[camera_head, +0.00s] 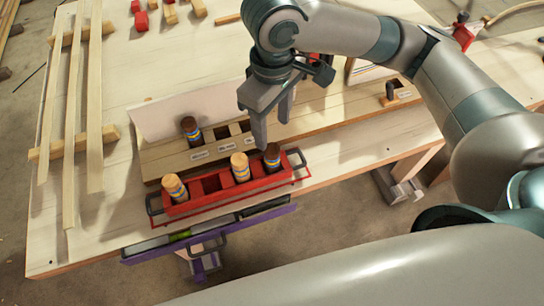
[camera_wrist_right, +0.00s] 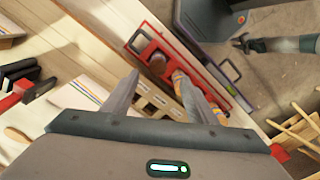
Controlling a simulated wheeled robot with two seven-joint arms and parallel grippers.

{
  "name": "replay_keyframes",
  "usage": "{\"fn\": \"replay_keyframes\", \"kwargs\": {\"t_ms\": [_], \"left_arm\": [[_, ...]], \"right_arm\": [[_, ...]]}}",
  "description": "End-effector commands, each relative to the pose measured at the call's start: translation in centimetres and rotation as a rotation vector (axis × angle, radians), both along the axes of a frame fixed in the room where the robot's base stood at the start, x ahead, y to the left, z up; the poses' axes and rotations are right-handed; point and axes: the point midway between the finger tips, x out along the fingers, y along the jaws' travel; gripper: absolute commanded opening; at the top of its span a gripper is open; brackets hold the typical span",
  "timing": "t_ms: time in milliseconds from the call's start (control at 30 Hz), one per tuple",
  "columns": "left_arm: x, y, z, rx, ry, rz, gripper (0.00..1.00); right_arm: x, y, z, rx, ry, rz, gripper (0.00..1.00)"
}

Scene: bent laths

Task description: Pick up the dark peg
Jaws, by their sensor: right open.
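A dark brown peg (camera_head: 272,156) with a coloured band stands upright in the right end slot of the red rack (camera_head: 210,208). It also shows in the right wrist view (camera_wrist_right: 157,62), beyond the fingertips. Another dark peg (camera_head: 191,130) stands in the long wooden board, and a third dark one (camera_head: 390,91) stands at the board's right end. Two light pegs, one at the rack's left end (camera_head: 174,187) and one nearer the dark peg (camera_head: 240,167), are in the rack. My right gripper (camera_head: 274,122) is open and empty, just above the rack's dark peg. My left gripper is not in view.
The wooden board (camera_head: 330,118) with labelled slots lies behind the rack. A white upright panel (camera_head: 185,110) stands behind it. Long laths (camera_head: 72,120) lie across supports at the left. The table's front edge is close to the rack, with a purple-jawed vise (camera_head: 205,245) below.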

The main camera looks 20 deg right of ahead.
Motion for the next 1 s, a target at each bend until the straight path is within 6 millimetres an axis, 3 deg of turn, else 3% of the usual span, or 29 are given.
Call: {"fn": "replay_keyframes", "kwargs": {"t_ms": [433, 1000], "left_arm": [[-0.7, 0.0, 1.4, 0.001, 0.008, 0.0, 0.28], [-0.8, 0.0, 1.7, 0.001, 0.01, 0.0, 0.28]], "right_arm": [[0.0, 0.0, -7.4, -0.001, 0.003, -0.002, 0.53], [0.0, 0.0, -8.6, -0.001, 0.001, -0.001, 0.53]]}}
